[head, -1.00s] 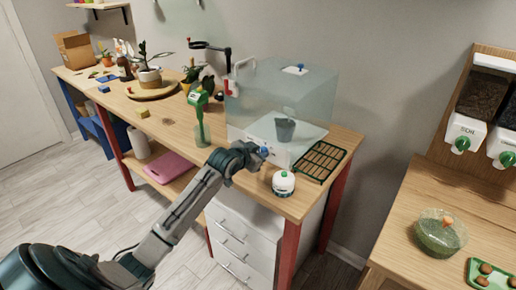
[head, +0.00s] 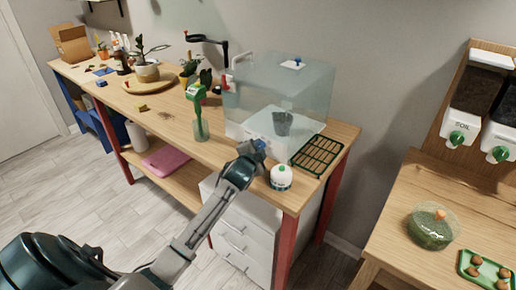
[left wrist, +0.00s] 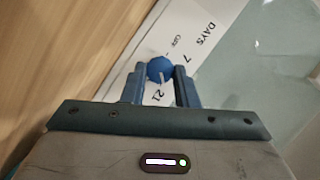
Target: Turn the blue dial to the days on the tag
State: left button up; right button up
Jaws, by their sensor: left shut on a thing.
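The blue dial (left wrist: 160,69) sits on a white panel (left wrist: 206,38) printed with DAYS, OFF, 7 and 21. My left gripper (left wrist: 160,80) is shut on the dial, a finger on each side. A pale pointer mark on the dial faces the 21 side. In the head view my left gripper (head: 253,150) is at the front of the clear propagation tank (head: 290,75) and hides the dial. A grey pot (head: 283,122) is inside the tank. I cannot make out a tag with a readable number. My right gripper is not in view.
A white round bottle (head: 281,178) stands just right of my left gripper. A green slotted tray (head: 318,156) lies right of the tank. Bare wood shows at the front left of the bench (head: 160,120).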

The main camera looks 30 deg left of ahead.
pick_arm(q)
jog(key=shift+f, duration=0.1)
dwell(0.3)
jog(key=o, duration=1)
jog(key=shift+s, duration=0.1)
jog(key=b+v, duration=0.1)
jog(key=v, duration=0.9)
jog(key=shift+s+d+b, duration=0.2)
jog(key=shift+s+b, duration=0.1)
